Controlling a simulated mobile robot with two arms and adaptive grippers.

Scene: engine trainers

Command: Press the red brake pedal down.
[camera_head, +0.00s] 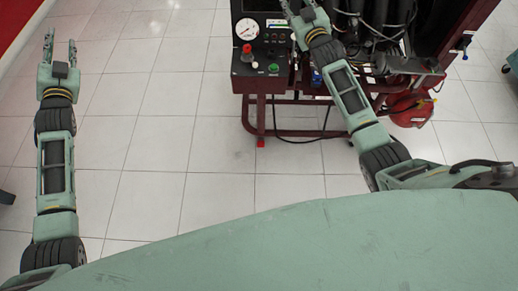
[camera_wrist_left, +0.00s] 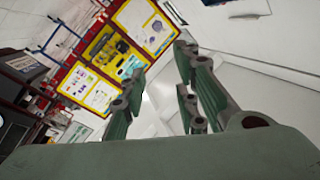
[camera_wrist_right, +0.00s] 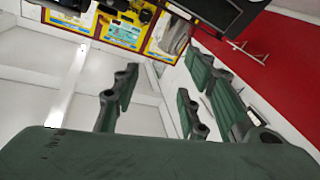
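I cannot make out a red brake pedal for certain in any view. The engine trainer (camera_head: 262,105) stands at the top right of the head view, with a dark red frame and a front control panel (camera_head: 246,68). My left gripper (camera_head: 60,47) is open and empty over the floor, well left of the trainer. Its spread fingers also show in the left wrist view (camera_wrist_left: 160,72). My right gripper (camera_head: 301,6) is at the trainer, just right of the panel, its tips near the picture's top edge. Its fingers are apart and empty in the right wrist view (camera_wrist_right: 158,88).
The panel carries a white gauge (camera_head: 247,28), a red knob (camera_head: 247,49) and a green button (camera_head: 273,68). A red canister (camera_head: 409,108) is at the trainer's lower right. Black hoses (camera_head: 375,20) and cables crowd the trainer. Tiled floor (camera_head: 165,110) is clear between my left arm and the trainer.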

